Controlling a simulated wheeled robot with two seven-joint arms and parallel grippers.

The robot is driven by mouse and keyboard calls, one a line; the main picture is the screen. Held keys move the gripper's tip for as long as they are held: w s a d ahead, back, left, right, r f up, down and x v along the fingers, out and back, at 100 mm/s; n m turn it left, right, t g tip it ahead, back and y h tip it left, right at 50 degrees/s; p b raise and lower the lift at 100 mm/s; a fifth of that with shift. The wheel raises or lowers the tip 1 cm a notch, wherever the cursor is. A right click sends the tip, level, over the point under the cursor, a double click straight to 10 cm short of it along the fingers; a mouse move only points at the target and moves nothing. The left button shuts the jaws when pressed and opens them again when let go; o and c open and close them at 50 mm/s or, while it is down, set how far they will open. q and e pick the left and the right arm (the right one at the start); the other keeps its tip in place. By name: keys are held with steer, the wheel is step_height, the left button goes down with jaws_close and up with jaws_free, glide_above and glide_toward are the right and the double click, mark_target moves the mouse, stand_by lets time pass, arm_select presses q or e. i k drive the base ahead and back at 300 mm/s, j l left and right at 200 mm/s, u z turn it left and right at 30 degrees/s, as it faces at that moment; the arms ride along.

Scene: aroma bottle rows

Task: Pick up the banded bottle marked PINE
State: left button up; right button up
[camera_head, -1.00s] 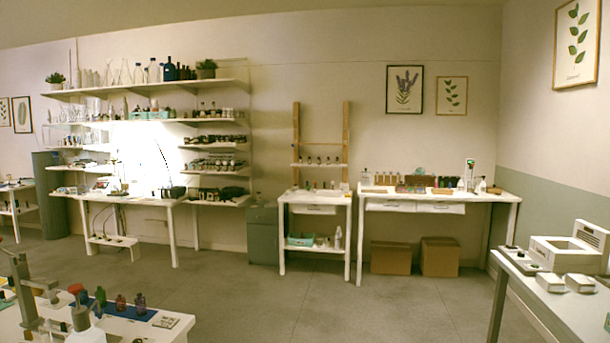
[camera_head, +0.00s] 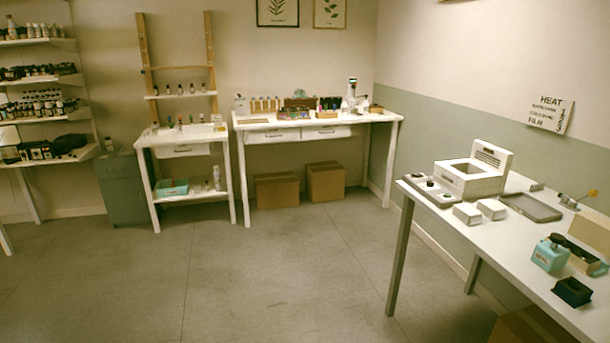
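No bottle can be read as PINE from here; labels are too small. Several small bottles stand in a row on the narrow shelf (camera_head: 181,95) of the wooden ladder rack at the back. A few more small bottles (camera_head: 180,121) stand on the small white table (camera_head: 160,139) below it. A row of vials (camera_head: 265,104) and other small bottles stand on the long white bench (camera_head: 384,117) to its right. Dark bottles (camera_head: 40,106) fill the wall shelves at the far left. Neither of my grippers shows in the head view.
The grey floor (camera_head: 270,270) in the middle is clear. A white table (camera_head: 520,250) on the right holds a white machine (camera_head: 473,175), a turquoise container (camera_head: 550,254) and a dark box (camera_head: 571,292). Cardboard boxes (camera_head: 325,182) sit under the back bench. A grey cabinet (camera_head: 122,187) stands left.

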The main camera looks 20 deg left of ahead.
mark_target(60, 104)
steer(key=i+j+u, duration=0.45)
steer(key=i, duration=0.2)
steer(key=i+j+u, duration=0.3)
steer(key=i+u, duration=0.15)
steer(key=i, duration=0.25)
steer(key=i+u, duration=0.45)
steer(key=i, duration=0.3)
steer(key=i+j+u, duration=0.3)
steer(key=i+u, duration=0.15)
steer(key=i, duration=0.3)
steer(key=i+u, duration=0.5)
steer(key=i, duration=0.3)
steer(key=i+l+u, duration=0.3)
steer(key=i+u, duration=0.15)
steer(key=i, duration=0.3)
steer(key=i+j, duration=0.15)
steer(key=i, duration=0.35)
steer(key=i+j+z, duration=0.1)
steer(key=i, duration=0.4)
steer(key=i+j+z, duration=0.1)
steer(key=i, duration=0.4)
steer(key=j, duration=0.1)
